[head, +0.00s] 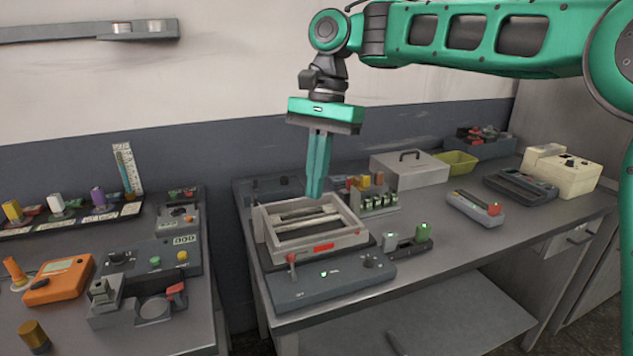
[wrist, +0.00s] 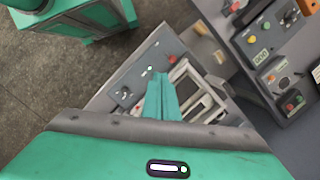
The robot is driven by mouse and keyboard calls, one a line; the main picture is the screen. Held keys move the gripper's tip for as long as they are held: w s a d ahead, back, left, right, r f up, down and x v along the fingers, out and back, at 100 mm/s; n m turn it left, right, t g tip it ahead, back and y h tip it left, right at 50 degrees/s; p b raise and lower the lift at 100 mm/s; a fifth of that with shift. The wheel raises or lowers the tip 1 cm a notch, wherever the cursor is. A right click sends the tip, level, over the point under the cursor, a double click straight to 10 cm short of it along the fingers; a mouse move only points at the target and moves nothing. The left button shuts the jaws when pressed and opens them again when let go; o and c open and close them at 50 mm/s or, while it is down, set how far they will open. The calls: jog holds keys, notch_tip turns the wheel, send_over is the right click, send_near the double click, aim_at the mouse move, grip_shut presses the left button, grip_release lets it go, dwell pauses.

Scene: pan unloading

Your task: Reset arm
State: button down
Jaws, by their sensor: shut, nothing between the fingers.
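My gripper (head: 314,194) hangs from my green arm with its teal fingers pointing down. The fingers are together with nothing between them. In the head view the fingertips appear just above the back part of a light grey open-topped tray (head: 325,242) on the right-hand table; the exact height gap is hard to tell. In the wrist view the shut fingers (wrist: 158,78) point towards the same tray (wrist: 213,108). Several dark and light bars (head: 307,216) lie inside the tray.
A control panel (head: 330,288) with a red-knobbed lever lies in front of the tray. A grey lidded box (head: 409,172), a yellow-green bin (head: 458,163) and several devices stand to the right. The left table holds an orange box (head: 58,280). A gap separates the tables.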

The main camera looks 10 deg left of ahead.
jog(key=s+d+f+m+t, duration=0.1)
jog(key=s+d+f, duration=0.15)
jog(key=d, duration=1.15)
jog(key=s+d+f, duration=0.2)
jog(key=d+f, duration=0.2)
jog(key=d, duration=1)
jog(key=s+d+f, duration=0.5)
jog(key=s+d, duration=0.4)
jog(key=s, duration=0.1)
jog(key=s+d+f+h, duration=0.1)
jog(key=s+d+f, duration=0.4)
jog(key=s+d, duration=0.5)
jog(key=shift+s+d+f+t, duration=0.25)
jog(key=shift+s+f+t, duration=0.15)
jog(key=shift+s, duration=0.25)
jog(key=shift+w+f, duration=0.25)
jog(key=shift+w, duration=0.4)
